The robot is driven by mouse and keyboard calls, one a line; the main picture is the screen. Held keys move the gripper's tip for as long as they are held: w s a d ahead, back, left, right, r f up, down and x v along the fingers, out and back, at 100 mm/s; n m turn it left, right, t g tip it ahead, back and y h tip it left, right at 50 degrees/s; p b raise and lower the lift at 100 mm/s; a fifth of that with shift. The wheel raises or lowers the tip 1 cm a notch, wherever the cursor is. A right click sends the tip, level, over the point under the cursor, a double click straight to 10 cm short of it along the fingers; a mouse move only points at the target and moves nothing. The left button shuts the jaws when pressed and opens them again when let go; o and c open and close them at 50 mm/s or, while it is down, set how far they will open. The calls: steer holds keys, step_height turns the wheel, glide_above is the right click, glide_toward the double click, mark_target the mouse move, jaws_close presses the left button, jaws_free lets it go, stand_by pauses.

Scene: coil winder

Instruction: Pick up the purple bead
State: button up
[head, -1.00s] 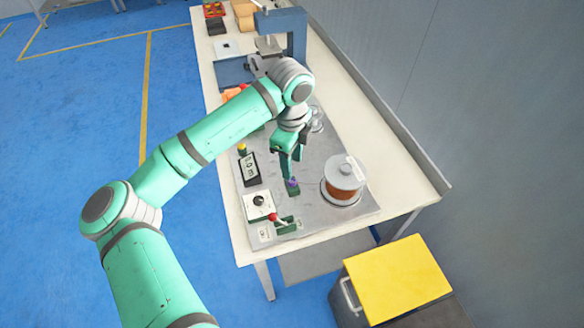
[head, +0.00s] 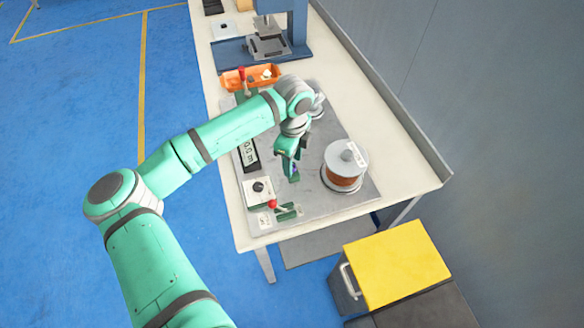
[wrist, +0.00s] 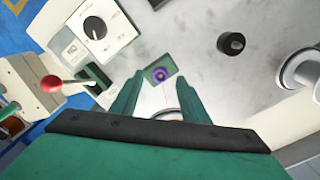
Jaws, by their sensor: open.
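The purple bead (wrist: 160,74) is a small ring with a dark centre. In the wrist view it sits on a small green pad (wrist: 173,63) on the grey base plate. My gripper (wrist: 160,86) is open and empty, its two green fingers apart. In that view the bead appears between the fingertips, slightly beyond them; the remaining distance is hard to judge. In the head view my gripper (head: 289,172) hangs low over the plate, left of the copper wire spool (head: 344,168). It largely hides the bead and pad there.
A red-knobbed lever (head: 272,204) and a dial box (head: 258,190) stand near the plate's front left. A display (head: 249,153) is left of my gripper. A black ring-shaped part (wrist: 231,44) lies right of the bead. An orange tray (head: 236,82) is farther back.

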steer(key=shift+f, duration=0.8)
steer(key=shift+c, duration=0.7)
jaws_close()
steer(key=shift+r, duration=0.1)
